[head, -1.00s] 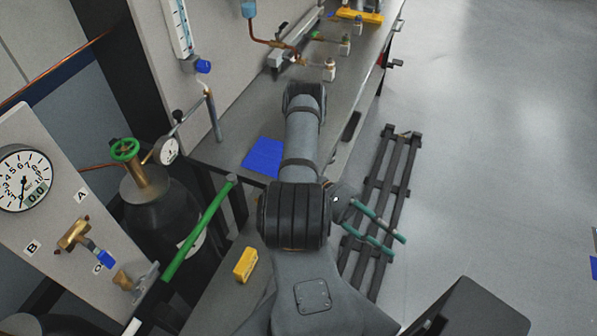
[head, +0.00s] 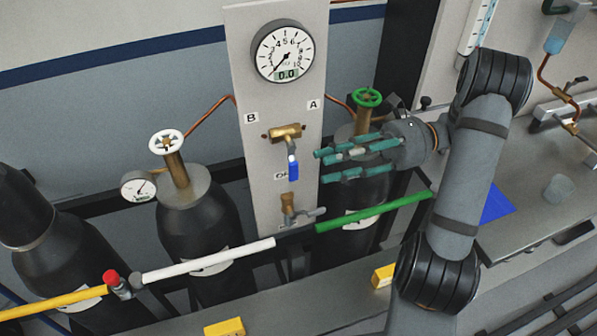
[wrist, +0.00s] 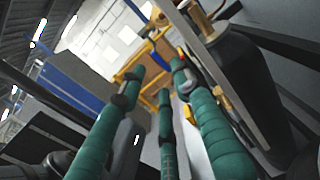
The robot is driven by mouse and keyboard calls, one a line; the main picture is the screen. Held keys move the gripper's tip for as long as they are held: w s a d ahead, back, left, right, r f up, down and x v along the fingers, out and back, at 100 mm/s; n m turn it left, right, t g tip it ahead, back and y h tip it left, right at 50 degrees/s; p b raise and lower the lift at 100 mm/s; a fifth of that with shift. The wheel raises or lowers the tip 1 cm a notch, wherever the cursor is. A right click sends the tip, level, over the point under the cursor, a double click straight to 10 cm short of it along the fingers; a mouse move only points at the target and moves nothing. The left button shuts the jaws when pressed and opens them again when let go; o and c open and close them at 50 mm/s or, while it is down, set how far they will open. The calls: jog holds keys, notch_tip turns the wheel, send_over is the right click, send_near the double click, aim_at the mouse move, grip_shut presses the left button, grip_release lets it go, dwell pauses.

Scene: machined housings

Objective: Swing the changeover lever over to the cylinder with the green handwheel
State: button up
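The changeover lever (head: 293,168) has a blue grip and hangs straight down from a brass valve (head: 285,133) on the grey panel, beside a partly hidden "OFF" label. The cylinder with the green handwheel (head: 367,97) stands right of the panel, on the side marked A. The cylinder with the white handwheel (head: 166,142) stands to the left, on side B. My gripper (head: 322,165), with teal fingers, points left just right of the lever in the head view. Its fingers are spread with nothing between them. They also show apart in the wrist view (wrist: 155,90). I see no contact with the lever.
A round gauge (head: 283,52) on the panel reads 0.0. A smaller brass valve (head: 288,207) sits below the lever. Green (head: 375,211) and white (head: 208,260) rails run in front of the cylinders. The bench (head: 540,200) is at the right.

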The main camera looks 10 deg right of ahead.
aim_at(294, 173)
jog(key=x, duration=0.8)
jog(key=shift+p, duration=0.4)
jog(key=shift+c, duration=0.5)
grip_shut()
